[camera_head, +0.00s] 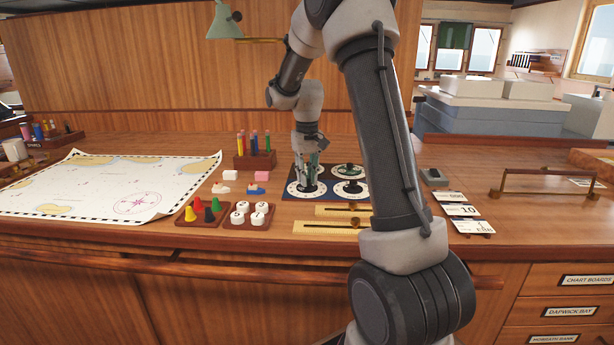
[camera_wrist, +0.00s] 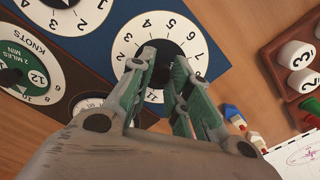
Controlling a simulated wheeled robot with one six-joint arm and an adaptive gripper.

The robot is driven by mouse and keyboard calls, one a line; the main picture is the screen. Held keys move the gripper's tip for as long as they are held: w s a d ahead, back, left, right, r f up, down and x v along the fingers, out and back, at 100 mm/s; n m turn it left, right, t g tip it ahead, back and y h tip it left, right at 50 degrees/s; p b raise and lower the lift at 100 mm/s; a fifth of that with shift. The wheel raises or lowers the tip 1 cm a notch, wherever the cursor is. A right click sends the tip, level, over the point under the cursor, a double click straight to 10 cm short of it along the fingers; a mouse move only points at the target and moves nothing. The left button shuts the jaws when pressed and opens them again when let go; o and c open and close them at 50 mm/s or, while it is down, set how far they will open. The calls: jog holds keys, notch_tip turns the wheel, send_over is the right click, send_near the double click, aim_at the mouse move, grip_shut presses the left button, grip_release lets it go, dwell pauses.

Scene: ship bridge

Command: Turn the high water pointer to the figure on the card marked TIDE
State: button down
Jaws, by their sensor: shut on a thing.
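My gripper (camera_head: 309,178) reaches down onto the left front dial of a dark board of dials on the chart table. In the wrist view my gripper (camera_wrist: 160,68) is shut on the dark centre knob (camera_wrist: 168,47) of a white dial (camera_wrist: 128,45) with figures around its rim. The fingers hide the lower part of this dial and whatever the pointer marks. I cannot read a name on it. Several cards (camera_head: 462,210) lie at the right of the table. One shows 10 and another appears to read EBB; I cannot make out TIDE.
Other dials (camera_wrist: 32,78) sit close beside the held one. A tray of coloured pegs (camera_head: 203,214), a tray of white numbered pieces (camera_head: 251,215) and brass rules (camera_head: 330,224) lie in front. A pencil block (camera_head: 255,160) stands behind. A chart (camera_head: 105,185) covers the left.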

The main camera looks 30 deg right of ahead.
jog(key=shift+m, duration=0.6)
jog(key=c, duration=1.3)
grip_release()
jog(key=shift+r, duration=0.1)
notch_tip(320, 180, up, 12)
jog(key=shift+f, duration=0.1)
